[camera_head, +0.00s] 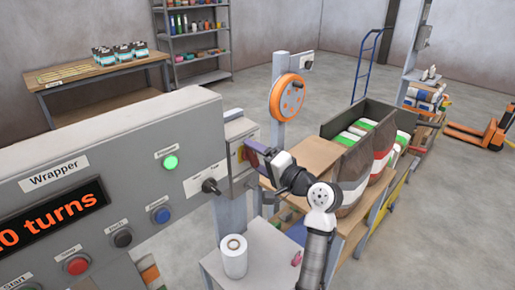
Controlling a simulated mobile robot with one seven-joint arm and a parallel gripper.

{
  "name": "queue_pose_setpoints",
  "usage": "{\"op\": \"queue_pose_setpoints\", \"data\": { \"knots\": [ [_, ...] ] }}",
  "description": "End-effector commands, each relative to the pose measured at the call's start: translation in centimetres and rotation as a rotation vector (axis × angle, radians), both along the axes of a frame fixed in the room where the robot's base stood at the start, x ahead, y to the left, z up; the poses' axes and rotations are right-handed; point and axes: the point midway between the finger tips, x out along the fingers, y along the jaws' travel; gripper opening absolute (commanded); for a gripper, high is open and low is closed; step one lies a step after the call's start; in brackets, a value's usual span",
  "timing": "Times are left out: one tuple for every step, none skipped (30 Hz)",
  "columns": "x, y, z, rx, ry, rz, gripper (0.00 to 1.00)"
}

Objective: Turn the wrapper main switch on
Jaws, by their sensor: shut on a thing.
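The wrapper panel (120,160) is a grey sloped box at the left, labelled "Wrapper". On its right side is a smaller grey switch box (238,130) with a yellow plate (240,152), which looks like the main switch. My gripper (253,158) is at the front of this plate, shut on what seems to be the switch handle. The handle is mostly hidden by the fingers, so its turn position cannot be told. A green lamp (170,163) on the panel is lit, and the orange display (47,220) reads "0 turns".
A black selector knob (210,186) and blue (161,215), black and red buttons sit on the panel close to my arm. A white roll (233,256) stands on a low table below. An orange wheel (287,97) on a post and bags (368,155) are behind.

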Motion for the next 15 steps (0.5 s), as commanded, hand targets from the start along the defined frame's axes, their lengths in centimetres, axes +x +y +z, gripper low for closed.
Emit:
{"op": "queue_pose_setpoints", "data": {
  "knots": [
    [0.03, -0.09, 0.42, 0.030, 0.028, -0.003, 0.54],
    [0.03, -0.09, 0.38, 0.046, 0.045, -0.003, 0.54],
    [0.04, -0.05, 0.36, 0.066, 0.065, -0.003, 0.54],
    [0.04, -0.06, 0.34, 0.083, 0.080, -0.003, 0.54],
    [0.04, -0.08, 0.31, 0.096, 0.094, -0.003, 0.54],
    [0.04, -0.12, 0.27, 0.115, 0.112, -0.004, 0.54],
    [0.04, -0.14, 0.24, 0.127, 0.124, -0.004, 0.54],
    [0.04, -0.14, 0.21, 0.139, 0.136, -0.004, 0.54],
    [0.04, -0.12, 0.17, 0.153, 0.151, -0.004, 0.54],
    [0.04, -0.11, 0.15, 0.163, 0.161, -0.004, 0.54],
    [0.04, -0.10, 0.14, 0.172, 0.170, -0.004, 0.54],
    [0.05, -0.11, 0.12, 0.184, 0.181, -0.004, 0.54],
    [0.04, -0.11, 0.11, 0.191, 0.188, -0.004, 0.54],
    [0.05, -0.13, 0.10, 0.197, 0.194, -0.005, 0.54],
    [0.04, -0.16, 0.09, 0.206, 0.203, -0.005, 0.54]
  ]
}}
